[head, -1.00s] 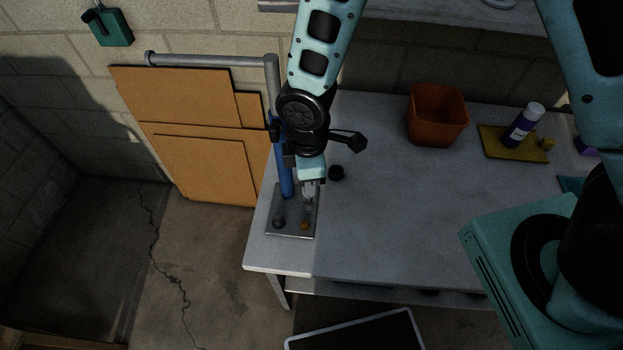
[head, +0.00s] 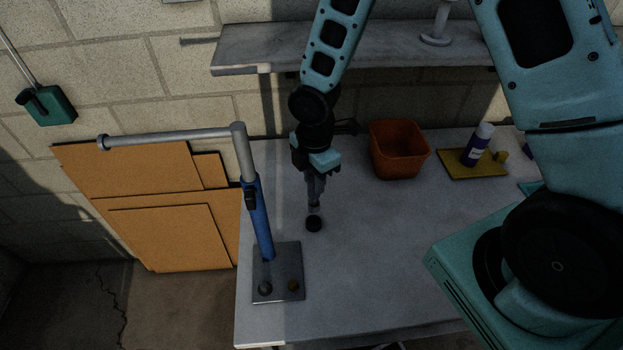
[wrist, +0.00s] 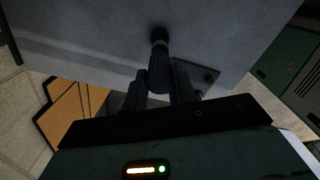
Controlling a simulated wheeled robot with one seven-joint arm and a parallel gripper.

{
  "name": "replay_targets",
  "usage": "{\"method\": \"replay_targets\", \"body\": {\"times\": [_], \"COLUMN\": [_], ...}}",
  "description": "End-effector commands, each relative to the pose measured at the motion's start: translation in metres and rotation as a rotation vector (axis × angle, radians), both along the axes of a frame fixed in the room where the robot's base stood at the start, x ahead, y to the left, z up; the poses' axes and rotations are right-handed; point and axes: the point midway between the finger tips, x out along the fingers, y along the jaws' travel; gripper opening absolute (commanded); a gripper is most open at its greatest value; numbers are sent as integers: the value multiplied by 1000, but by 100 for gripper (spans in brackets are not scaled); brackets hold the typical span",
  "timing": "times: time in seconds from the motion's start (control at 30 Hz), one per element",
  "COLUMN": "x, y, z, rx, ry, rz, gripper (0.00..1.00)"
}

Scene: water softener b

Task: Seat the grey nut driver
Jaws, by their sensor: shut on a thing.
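My gripper (head: 315,193) points down above the grey table and is shut on the grey nut driver (wrist: 160,72). In the wrist view, the driver's dark grey, ridged body sticks out from between the two fingers (wrist: 160,88). A short round black piece (head: 314,223) sits on the table directly below the gripper. It also shows at the driver's far end in the wrist view (wrist: 158,35). I cannot tell whether the driver's tip touches it or is inside it. The fingers hide part of the driver in the head view.
A metal plate (head: 291,255) with a blue post (head: 260,222), a dark knob and a brass knob stands left of my gripper. An orange bin (head: 398,150) and a yellow tray (head: 456,171) with a purple bottle stand at the back right. The table's middle is clear.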

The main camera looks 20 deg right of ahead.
Motion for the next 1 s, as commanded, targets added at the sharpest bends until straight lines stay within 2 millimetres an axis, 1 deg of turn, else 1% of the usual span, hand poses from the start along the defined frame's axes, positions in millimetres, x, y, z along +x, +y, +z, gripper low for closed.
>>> {"method": "replay_targets", "body": {"times": [0.1,0.27,0.6,0.7,1.0], "x": [0,0,0,0,0], "y": [0,0,0,0,0], "z": [1,-10,-41,-46,-44], "rx": [0,0,0,0,0], "ry": [0,0,0,0,0], "rz": [0,-1,-1,-1,-1], "gripper": [5,5,5,5,5]}}
